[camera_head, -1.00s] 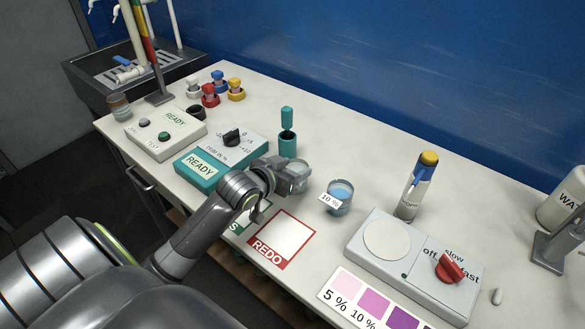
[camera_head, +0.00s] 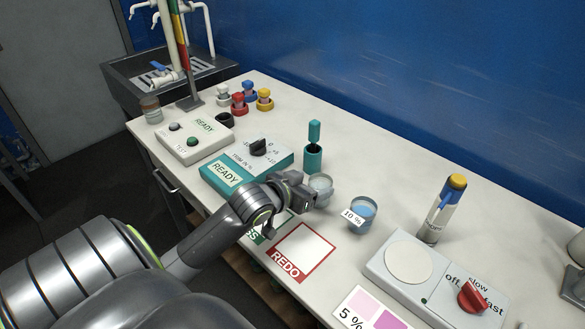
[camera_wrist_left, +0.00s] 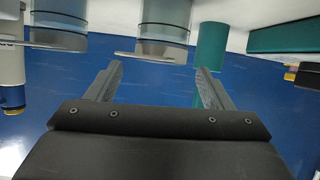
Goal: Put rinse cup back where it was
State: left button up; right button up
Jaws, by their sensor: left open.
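A clear cup, apparently the rinse cup (camera_head: 321,184), stands upright on the table just beyond my left gripper (camera_head: 312,194). In the left wrist view, which is upside down, the clear cup (camera_wrist_left: 165,22) is ahead of the left gripper (camera_wrist_left: 155,85). The fingers are spread with nothing between them. A second cup with blue liquid and a "10 %" label (camera_head: 362,214) stands to the right of the clear cup. My right gripper is not in view.
A teal holder (camera_head: 313,157) stands close behind the clear cup. A teal READY box (camera_head: 225,178) is to the left, a red REDO square (camera_head: 303,250) in front. A stirrer plate (camera_head: 408,262) and a yellow-capped bottle (camera_head: 444,208) are to the right.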

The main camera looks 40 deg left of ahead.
pick_arm(q)
jog(key=v, duration=0.9)
jog(key=shift+p, duration=0.3)
jog(key=shift+s, duration=0.1)
